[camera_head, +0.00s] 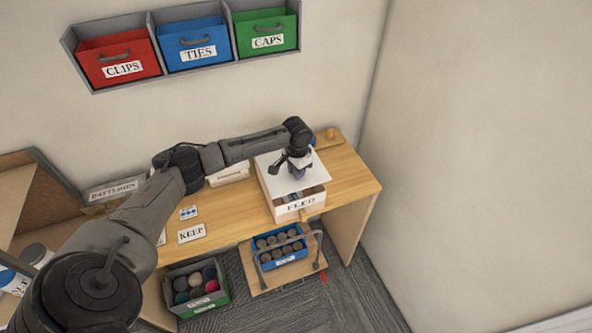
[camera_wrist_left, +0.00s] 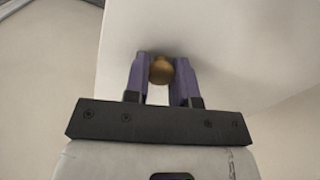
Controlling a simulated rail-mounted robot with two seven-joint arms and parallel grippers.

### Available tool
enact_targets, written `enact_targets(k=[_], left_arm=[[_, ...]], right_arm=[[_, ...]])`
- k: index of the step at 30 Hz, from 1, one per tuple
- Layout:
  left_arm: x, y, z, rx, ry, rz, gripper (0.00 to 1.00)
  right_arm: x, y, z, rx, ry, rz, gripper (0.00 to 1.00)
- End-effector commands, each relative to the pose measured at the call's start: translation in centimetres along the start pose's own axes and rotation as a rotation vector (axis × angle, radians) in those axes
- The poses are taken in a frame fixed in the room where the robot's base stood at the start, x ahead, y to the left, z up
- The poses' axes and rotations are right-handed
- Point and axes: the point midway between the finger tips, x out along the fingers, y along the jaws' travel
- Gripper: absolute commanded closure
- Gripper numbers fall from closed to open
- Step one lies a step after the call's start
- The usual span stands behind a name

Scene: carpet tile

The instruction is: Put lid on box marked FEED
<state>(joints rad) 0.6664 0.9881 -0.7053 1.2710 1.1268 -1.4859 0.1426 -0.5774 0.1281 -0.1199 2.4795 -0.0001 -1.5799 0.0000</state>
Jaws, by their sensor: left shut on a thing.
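The white box marked FEED (camera_head: 300,205) stands on the wooden desk, its label facing the front. Dark contents show through a gap at its front. The white lid (camera_head: 318,171) is over the box, leaving that front part uncovered. It also fills much of the left wrist view (camera_wrist_left: 215,45). My left gripper (camera_head: 299,168) is over the lid, shut on its round brass knob (camera_wrist_left: 161,69), with one purple finger on each side. I cannot tell whether the lid touches the box rim. My right gripper is in neither view.
The desk (camera_head: 352,180) has free room right of the box. A KEEP card (camera_head: 191,233) lies to the left. A blue crate (camera_head: 281,261) and a green crate (camera_head: 197,303) of balls are below. Labelled bins (camera_head: 198,54) hang on the wall.

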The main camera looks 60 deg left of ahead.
Motion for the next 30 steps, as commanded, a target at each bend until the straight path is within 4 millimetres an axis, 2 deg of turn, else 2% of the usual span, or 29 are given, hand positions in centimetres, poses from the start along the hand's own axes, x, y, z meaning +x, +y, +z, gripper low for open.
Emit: enact_targets(k=[12, 24, 30], left_arm=[[-0.2, 0.0, 0.1, -0.001, -0.001, 0.0, 0.99], [3.2, 0.0, 0.0, -0.002, -0.001, 0.0, 0.99], [3.8, 0.0, 0.0, -0.001, 0.0, -0.001, 0.99]], right_arm=[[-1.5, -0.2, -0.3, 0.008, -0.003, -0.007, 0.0], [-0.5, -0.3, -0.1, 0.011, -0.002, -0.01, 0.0], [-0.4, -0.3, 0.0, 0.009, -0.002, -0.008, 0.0]])
